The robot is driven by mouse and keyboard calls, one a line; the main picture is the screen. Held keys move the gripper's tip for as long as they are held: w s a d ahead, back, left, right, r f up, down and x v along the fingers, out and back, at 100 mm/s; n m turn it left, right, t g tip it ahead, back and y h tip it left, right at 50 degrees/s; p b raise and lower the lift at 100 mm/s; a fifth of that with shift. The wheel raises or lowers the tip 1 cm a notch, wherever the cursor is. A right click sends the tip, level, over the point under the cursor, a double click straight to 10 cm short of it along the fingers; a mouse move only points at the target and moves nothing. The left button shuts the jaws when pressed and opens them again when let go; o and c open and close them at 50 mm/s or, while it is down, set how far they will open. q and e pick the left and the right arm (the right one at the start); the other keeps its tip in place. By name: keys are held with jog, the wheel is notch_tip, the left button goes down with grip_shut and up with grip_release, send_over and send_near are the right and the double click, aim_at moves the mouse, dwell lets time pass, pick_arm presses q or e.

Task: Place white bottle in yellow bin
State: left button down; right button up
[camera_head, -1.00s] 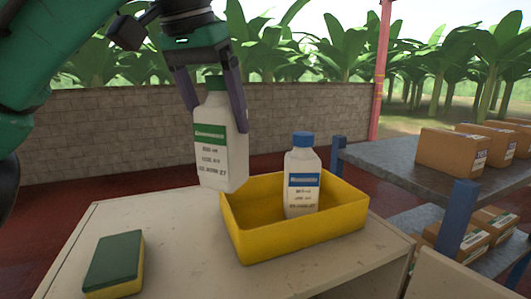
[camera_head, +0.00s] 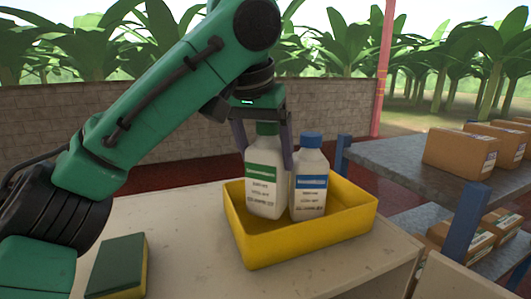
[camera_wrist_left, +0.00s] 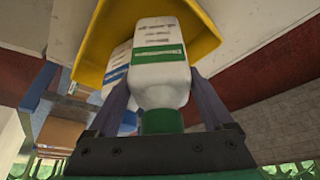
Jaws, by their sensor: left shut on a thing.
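A white bottle with a green cap and green label (camera_head: 263,186) is upright inside the yellow bin (camera_head: 300,240), at its left part. My left gripper (camera_head: 262,150) is shut on this bottle near its cap, coming down from above. In the left wrist view, the fingers stand on both sides of the green-capped bottle (camera_wrist_left: 160,75). A second white bottle with a blue cap and blue label (camera_head: 309,185) stands in the bin just right of the first. My right gripper is not in view.
Metal shelves (camera_head: 400,160) with cardboard boxes (camera_head: 459,153) stand at the right. A brick wall is behind.

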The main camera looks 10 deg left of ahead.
pick_arm(q)
jog(key=shift+d, duration=0.1)
grip_release()
jog(key=shift+s, duration=0.15)
jog(key=shift+s+r, duration=0.15)
jog(key=shift+r, duration=0.3)
jog(key=p+v, duration=0.1)
jog(key=v, duration=1)
